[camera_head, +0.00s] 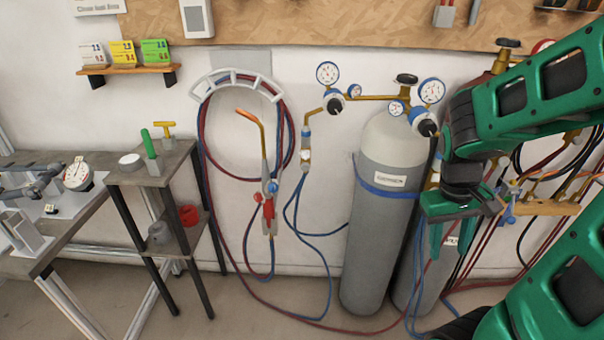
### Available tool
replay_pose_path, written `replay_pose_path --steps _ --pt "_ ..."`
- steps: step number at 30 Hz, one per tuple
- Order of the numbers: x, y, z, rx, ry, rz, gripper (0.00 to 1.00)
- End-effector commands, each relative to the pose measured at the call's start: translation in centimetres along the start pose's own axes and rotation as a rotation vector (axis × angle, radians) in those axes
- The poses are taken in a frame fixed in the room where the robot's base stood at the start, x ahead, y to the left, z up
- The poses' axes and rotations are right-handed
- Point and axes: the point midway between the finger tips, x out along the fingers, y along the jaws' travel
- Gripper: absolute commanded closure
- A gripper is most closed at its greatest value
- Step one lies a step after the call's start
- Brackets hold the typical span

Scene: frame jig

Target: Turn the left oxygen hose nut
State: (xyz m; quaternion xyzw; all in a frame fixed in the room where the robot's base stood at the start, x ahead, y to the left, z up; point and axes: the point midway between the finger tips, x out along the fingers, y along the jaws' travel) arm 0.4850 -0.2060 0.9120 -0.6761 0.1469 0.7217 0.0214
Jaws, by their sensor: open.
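The grey oxygen cylinder (378,240) stands upright against the wall, with a white label and a blue strap. A brass pipe runs left from its valve to the left regulator (334,104) with round gauges. From there a brass outlet bends down to the left oxygen hose nut (305,156), a small fitting at the top of a blue hose (297,212). The nut's exact outline is too small to tell. My green gripper (450,240) points down, open and empty, well right of and lower than the nut, in front of the second cylinder.
A torch (268,205) hangs beneath a hose holder (237,82), left of the nut. A second cylinder (415,285) and a rack with hoses (548,207) are at right. A small metal stand (150,172) is at left. Hoses trail across the floor.

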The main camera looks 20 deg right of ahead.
Motion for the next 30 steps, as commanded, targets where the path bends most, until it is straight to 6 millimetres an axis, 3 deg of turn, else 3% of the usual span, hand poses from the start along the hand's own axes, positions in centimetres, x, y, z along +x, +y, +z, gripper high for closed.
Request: replay_pose_path --steps 6,15,23,30 --pt "3.8 -0.6 -4.7 -0.275 0.000 0.207 0.59" --pt "6.3 -1.8 -11.3 -0.704 0.028 0.561 0.59" --pt "5.3 -5.4 -17.5 -1.118 0.063 0.933 0.59" --pt "2.2 -12.4 -22.5 -1.512 0.098 1.337 0.59"
